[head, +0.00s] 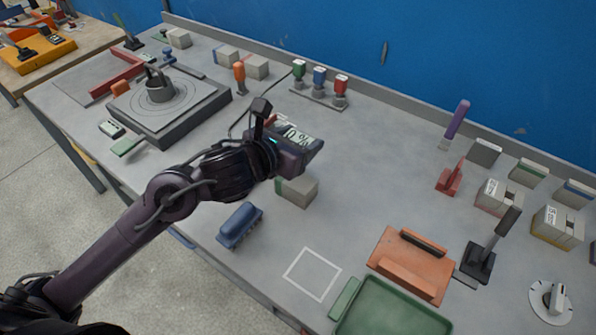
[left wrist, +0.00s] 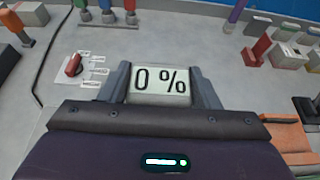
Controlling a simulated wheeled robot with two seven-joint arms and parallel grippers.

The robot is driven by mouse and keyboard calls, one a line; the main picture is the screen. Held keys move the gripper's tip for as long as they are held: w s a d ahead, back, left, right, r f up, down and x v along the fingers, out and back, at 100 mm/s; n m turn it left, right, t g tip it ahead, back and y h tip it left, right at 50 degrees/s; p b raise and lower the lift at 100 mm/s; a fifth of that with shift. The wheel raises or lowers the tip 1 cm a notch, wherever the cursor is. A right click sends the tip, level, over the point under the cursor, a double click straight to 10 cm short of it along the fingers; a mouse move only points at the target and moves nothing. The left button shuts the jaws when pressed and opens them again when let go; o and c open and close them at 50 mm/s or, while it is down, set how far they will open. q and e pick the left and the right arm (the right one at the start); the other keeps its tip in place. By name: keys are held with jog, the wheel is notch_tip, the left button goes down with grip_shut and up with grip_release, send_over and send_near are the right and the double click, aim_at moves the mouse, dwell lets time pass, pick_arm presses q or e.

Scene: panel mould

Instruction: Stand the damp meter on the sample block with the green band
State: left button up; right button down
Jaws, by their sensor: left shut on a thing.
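In the left wrist view the damp meter (left wrist: 160,84) sits between the two grey fingers (left wrist: 160,88). A grey sample block with a green band (head: 301,192) on its left end lies on the bench just below the gripper in the head view. The meter appears held above it, and the gap is hard to judge. The block is hidden in the left wrist view. My right gripper is not in view.
Several grey blocks, one of them here (head: 257,67), lie along the back. A rack of coloured stamps (head: 319,97) stands behind. A white outlined square (head: 312,273), orange holder (head: 411,264) and green tray (head: 390,312) are at front right.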

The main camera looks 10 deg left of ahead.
pick_arm(q)
jog(key=shift+f, duration=0.95)
jog(key=shift+d+f, duration=0.1)
jog(key=shift+f, duration=0.4)
notch_tip(320, 180, down, 4)
jog(key=shift+b, duration=0.35)
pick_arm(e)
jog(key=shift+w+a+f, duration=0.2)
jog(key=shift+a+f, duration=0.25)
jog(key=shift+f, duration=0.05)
pick_arm(q)
jog(key=shift+f, duration=0.15)
jog(key=o, duration=0.8)
jog(key=shift+f, duration=0.15)
jog(key=o, duration=0.4)
jog(key=shift+o, duration=0.2)
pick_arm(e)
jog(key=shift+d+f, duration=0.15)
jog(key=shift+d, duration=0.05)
